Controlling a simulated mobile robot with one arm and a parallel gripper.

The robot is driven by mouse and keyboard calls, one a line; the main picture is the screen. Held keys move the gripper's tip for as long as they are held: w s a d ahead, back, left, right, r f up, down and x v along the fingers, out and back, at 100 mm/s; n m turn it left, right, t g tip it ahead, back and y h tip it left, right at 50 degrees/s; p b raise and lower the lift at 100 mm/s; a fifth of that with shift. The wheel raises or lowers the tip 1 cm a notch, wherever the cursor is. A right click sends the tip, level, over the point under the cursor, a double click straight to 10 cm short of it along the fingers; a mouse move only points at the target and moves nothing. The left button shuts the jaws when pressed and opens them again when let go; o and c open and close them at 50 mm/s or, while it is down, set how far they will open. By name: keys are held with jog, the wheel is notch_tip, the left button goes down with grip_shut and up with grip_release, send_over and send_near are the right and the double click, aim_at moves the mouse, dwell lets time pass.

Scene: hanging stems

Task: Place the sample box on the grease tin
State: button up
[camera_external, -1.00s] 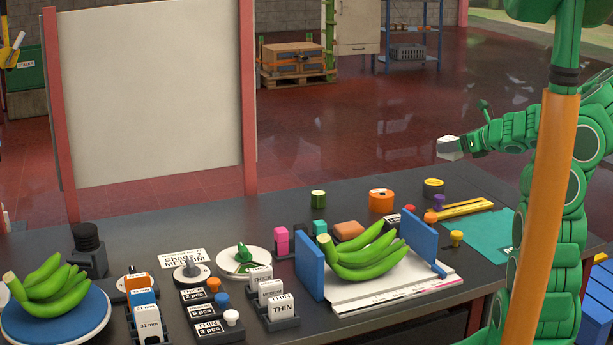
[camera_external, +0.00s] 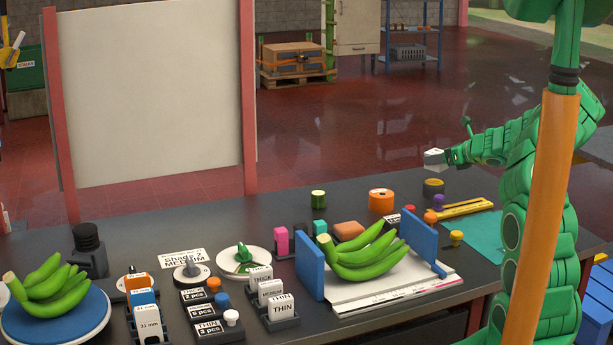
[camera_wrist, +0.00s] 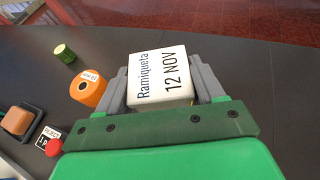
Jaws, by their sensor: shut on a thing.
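The sample box (camera_external: 433,160) is a small white box, held up in the air in the external view. In the wrist view the sample box (camera_wrist: 160,78) reads "Ramiqueta 12 NOV" and sits between the two grey fingers. My gripper (camera_external: 446,157) is shut on it; the wrist view shows my gripper (camera_wrist: 163,88) from behind. A low, dark round tin with a yellowish top (camera_external: 433,188) stands on the bench below the box. It looks like the grease tin, though I cannot read a label. I cannot make it out in the wrist view, where the box and gripper block part of the bench.
An orange round container (camera_external: 381,201) and a green cylinder (camera_external: 318,199) stand left of the dark tin. A purple knob (camera_external: 438,202) and a yellow ruler-like tool (camera_external: 466,208) lie in front. Bananas (camera_external: 365,252) rest between blue plates. Bench behind the tin is clear.

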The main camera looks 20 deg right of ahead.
aim_at(437, 170)
jog(key=shift+w+d+f, duration=0.25)
jog(key=shift+w+f, duration=0.4)
jog(key=shift+f, duration=1.75)
jog(key=o, duration=1.1)
jog(key=shift+f, duration=0.1)
jog(key=shift+v, duration=6.05)
